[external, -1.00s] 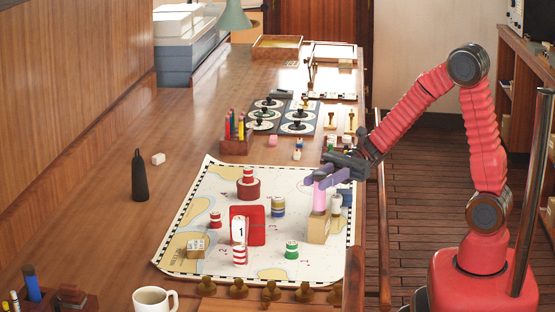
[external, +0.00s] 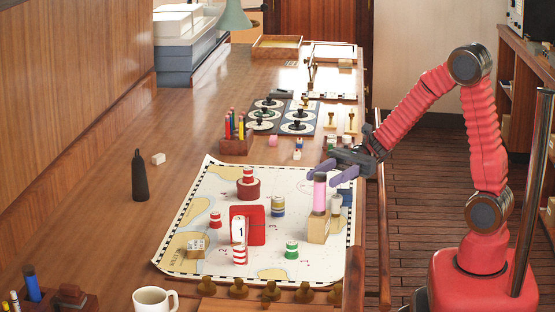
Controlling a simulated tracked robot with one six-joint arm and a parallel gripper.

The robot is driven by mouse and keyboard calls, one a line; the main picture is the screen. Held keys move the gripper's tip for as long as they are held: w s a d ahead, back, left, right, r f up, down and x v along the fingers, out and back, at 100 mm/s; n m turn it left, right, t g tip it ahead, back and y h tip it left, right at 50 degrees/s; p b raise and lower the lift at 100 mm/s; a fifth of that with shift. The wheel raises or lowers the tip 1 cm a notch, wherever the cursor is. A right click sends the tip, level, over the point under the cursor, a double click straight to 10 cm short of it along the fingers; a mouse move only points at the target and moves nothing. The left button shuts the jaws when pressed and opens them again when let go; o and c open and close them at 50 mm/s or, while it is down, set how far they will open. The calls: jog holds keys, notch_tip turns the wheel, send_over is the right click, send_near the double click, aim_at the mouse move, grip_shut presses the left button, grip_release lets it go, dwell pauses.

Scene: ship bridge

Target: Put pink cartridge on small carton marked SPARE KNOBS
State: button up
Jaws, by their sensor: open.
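The pink cartridge (external: 319,194), with a grey top, stands upright on a small tan carton (external: 318,229) at the right side of the chart. Any marking on the carton is too small to read. My gripper (external: 335,174) is open, with its purple fingers just behind and to the right of the cartridge's top. The gripper looks empty. From this view I cannot tell whether a finger still touches the cartridge.
A white and grey cylinder (external: 336,204) stands close behind the carton. On the chart (external: 200,240) are a red block (external: 254,226), striped pieces and a green-banded piece (external: 291,249). A mug (external: 155,299) stands at the front. The left table is mostly clear.

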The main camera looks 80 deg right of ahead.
jog(key=v, duration=0.9)
dwell(0.5)
jog(key=s+a+f+n+g+h, duration=0.6)
jog(key=s+a+n+g+h, duration=0.15)
jog(key=s+a+n, duration=0.35)
jog(key=s+d+r+n+t+h, duration=0.2)
jog(key=d+n+h, duration=0.5)
jog(key=n, duration=0.6)
jog(key=shift+r+t+h, duration=0.35)
jog(key=shift+r+t, duration=0.4)
jog(key=shift+r, duration=0.1)
jog(key=shift+o, duration=0.5)
jog(key=shift+s, duration=0.15)
